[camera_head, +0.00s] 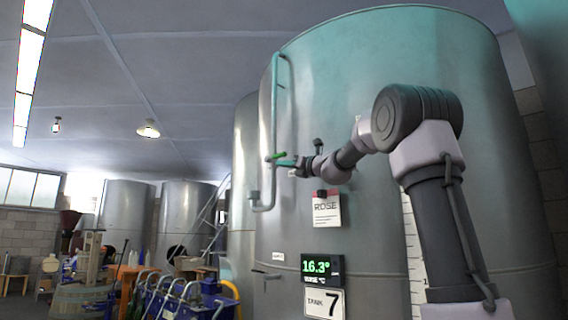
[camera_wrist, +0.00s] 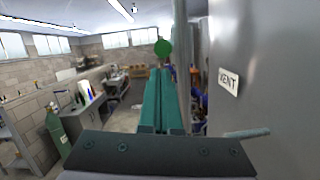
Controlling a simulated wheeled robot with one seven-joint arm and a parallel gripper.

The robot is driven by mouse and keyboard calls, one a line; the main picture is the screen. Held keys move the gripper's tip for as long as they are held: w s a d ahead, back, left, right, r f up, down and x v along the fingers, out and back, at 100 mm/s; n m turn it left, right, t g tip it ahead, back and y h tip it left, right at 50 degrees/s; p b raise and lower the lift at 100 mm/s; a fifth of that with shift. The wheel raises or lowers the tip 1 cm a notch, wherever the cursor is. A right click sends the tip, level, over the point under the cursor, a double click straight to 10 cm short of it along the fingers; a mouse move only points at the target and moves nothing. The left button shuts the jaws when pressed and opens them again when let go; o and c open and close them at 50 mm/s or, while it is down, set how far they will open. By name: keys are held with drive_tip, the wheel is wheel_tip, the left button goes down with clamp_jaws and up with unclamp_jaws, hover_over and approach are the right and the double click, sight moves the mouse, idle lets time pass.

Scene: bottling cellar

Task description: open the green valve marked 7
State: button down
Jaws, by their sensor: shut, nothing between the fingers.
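The green valve handle (camera_head: 276,156) is on the thin vertical pipe (camera_head: 274,100) on the front of the large steel tank (camera_head: 370,220). A plate on the tank reads TANK 7 (camera_head: 324,303). My gripper (camera_head: 282,163) is at the handle, its teal fingers just below and right of it. In the wrist view my gripper (camera_wrist: 160,72) has its fingers together and empty. A round green end of the valve handle (camera_wrist: 163,47) shows just beyond the fingertips. I cannot tell whether they touch it.
A ROSE card (camera_head: 326,208) and a temperature display (camera_head: 320,267) hang on the tank below my arm. A VENT label (camera_wrist: 228,81) is on the tank wall close on the right. Blue equipment (camera_head: 195,300) stands low at left.

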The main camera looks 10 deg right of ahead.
drive_tip(key=shift+w+r, duration=0.1)
drive_tip(key=shift+r, duration=0.3)
drive_tip(key=shift+d+r, duration=0.1)
drive_tip(key=shift+r, duration=0.15)
